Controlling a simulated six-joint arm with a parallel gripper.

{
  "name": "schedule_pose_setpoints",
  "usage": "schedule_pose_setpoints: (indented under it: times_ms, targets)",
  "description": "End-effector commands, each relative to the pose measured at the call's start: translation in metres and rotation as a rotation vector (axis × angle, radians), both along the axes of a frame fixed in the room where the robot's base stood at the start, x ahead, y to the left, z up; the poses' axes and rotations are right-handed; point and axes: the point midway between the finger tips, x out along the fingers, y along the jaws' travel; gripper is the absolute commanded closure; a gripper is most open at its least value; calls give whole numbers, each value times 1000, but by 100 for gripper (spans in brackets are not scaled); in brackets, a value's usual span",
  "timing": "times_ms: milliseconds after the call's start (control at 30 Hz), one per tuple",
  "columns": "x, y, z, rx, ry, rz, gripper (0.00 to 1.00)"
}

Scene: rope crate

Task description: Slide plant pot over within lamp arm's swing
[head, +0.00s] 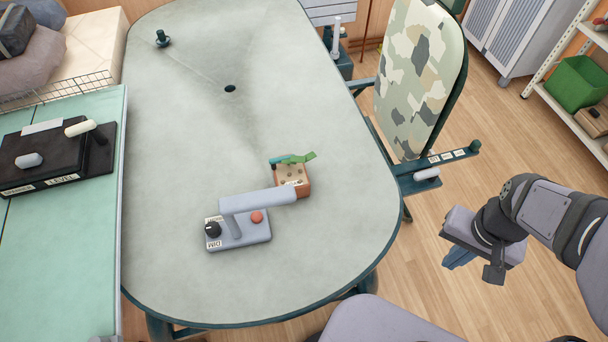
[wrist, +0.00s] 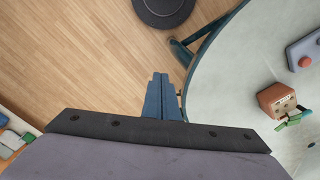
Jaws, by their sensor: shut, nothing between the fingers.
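The plant pot (head: 292,188) is a small brown square pot with a green plant, standing on the grey-green table (head: 180,150). The lamp is a grey base (head: 240,236) with a black knob, a red button and a "DIM" label. Its lamp arm (head: 258,200) reaches right, its end overlapping the pot's front edge in the head view; I cannot tell if they touch. The wrist view shows the pot (wrist: 278,99) and part of the lamp base (wrist: 305,52) at right. My gripper (head: 460,258) is off the table's right side, above the floor, shut and empty; its fingers (wrist: 160,98) are together.
A camouflage-backed chair (head: 418,75) with a dark armrest (head: 440,165) stands at the table's right edge. A green side table (head: 60,240) with a black control box (head: 60,160) adjoins at left. The table's middle and far end are mostly clear.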

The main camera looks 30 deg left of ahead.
Motion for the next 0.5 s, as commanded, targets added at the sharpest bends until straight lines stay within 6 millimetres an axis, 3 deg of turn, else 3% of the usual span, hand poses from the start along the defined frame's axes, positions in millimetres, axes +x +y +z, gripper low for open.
schedule_pose_setpoints:
  times_ms: [267, 500]
  targets:
    - [86, 57, -13, 0, 0, -164, 100]
    - [151, 143, -30, 0, 3, -357, 100]
